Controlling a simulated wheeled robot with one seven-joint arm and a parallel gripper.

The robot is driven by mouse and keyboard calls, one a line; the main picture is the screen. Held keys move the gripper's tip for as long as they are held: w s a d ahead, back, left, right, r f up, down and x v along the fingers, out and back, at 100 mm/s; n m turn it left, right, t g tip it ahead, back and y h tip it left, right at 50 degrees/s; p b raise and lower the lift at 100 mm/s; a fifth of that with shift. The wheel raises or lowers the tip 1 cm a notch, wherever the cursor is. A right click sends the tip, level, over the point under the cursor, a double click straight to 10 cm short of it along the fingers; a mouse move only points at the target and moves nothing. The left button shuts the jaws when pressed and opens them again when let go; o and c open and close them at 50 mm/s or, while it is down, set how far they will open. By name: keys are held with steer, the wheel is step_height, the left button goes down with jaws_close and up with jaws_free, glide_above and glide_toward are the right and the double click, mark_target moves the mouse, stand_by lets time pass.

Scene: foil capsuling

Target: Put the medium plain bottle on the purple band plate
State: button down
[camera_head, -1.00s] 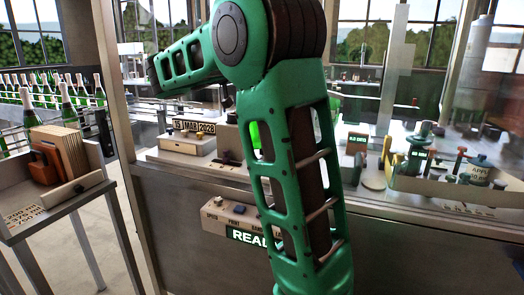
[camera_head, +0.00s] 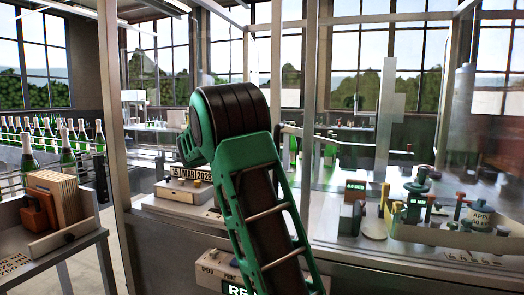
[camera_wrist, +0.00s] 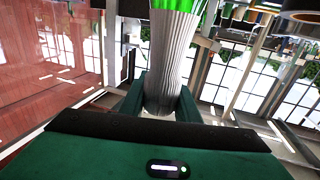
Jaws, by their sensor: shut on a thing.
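My gripper (camera_wrist: 160,105) is shut on the neck of a bottle (camera_wrist: 173,45) in the wrist view. The neck is wrapped in plain silver-grey, finely ridged foil, and bright green glass shows at the top edge of the picture. Its body runs out of frame, so I cannot tell its size. In the head view my green arm crosses the middle, and the gripper and held bottle are hidden behind it. I cannot make out a purple band plate in either view.
A bench with a date block (camera_head: 190,173) and a display box (camera_head: 222,272) stands ahead, partly behind my arm. Glass panels and posts frame it. Tools and an open tray (camera_head: 445,236) are at right. A side stand (camera_head: 75,237) and a row of bottles (camera_head: 68,150) are at left.

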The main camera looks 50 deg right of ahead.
step_height(320, 180, down, 3)
steer(key=shift+f, duration=0.2)
steer(key=c, duration=1.4)
jaws_free()
steer(key=shift+f, duration=0.15)
steer(key=shift+o, duration=0.2)
steer(key=shift+a, duration=0.1)
steer(key=s+a, duration=0.1)
steer(key=a, duration=1)
steer(key=shift+s+a, duration=0.3)
steer(key=shift+a, duration=0.1)
